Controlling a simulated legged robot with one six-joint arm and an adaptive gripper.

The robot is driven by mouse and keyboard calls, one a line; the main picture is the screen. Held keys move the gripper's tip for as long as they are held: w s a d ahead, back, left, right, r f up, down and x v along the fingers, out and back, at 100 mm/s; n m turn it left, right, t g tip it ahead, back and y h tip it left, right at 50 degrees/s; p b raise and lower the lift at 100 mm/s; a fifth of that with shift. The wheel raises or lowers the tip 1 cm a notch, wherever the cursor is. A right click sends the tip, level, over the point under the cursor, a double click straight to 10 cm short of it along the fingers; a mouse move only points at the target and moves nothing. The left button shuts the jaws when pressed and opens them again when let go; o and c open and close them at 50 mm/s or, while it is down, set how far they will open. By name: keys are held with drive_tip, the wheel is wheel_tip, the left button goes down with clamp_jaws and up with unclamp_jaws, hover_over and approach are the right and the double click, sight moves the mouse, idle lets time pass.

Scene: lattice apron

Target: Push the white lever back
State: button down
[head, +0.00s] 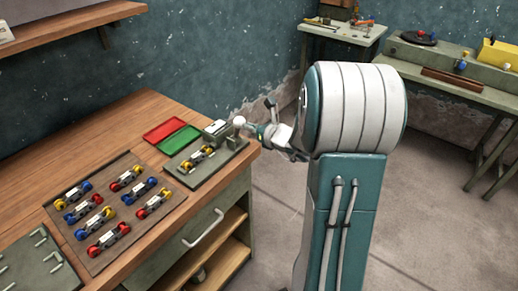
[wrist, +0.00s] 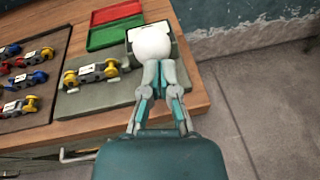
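The white lever shows as a round white knob (head: 239,121) at the right end of a grey-green fixture (head: 213,173) near the table's right corner. In the wrist view the knob (wrist: 151,42) is large and lies just beyond my fingertips. My gripper (wrist: 160,68) has its two fingers drawn together, with nothing seen between them. Its tips overlap the knob's lower edge in the picture; I cannot tell whether they touch. In the head view my gripper (head: 262,130) is right of the knob. The lever's shaft is hidden. A yellow-ended part (head: 197,158) lies on the fixture.
Red (head: 164,131) and green (head: 179,140) trays lie behind the fixture. A brown board (head: 110,243) with several coloured parts lies to the left. A grey plate with hooks (head: 35,262) is at front left. Open floor lies right of the table.

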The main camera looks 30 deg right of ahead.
sight(235, 119)
drive_tip(key=w+a+r+g, duration=0.1)
drive_tip(key=w+a+g+h, duration=0.1)
drive_tip(key=g, duration=0.1)
drive_tip(key=shift+w+a+r, duration=0.2)
drive_tip(key=shift+w+r, duration=0.1)
drive_tip(key=shift+r, duration=0.05)
drive_tip(key=shift+w+d+r, duration=0.1)
drive_tip(key=shift+w+d, duration=0.1)
drive_tip(key=shift+w, duration=0.7)
drive_tip(key=shift+w+a+r, duration=0.1)
drive_tip(key=shift+w+a, duration=0.1)
drive_tip(key=shift+a, duration=0.2)
drive_tip(key=shift+d, duration=0.15)
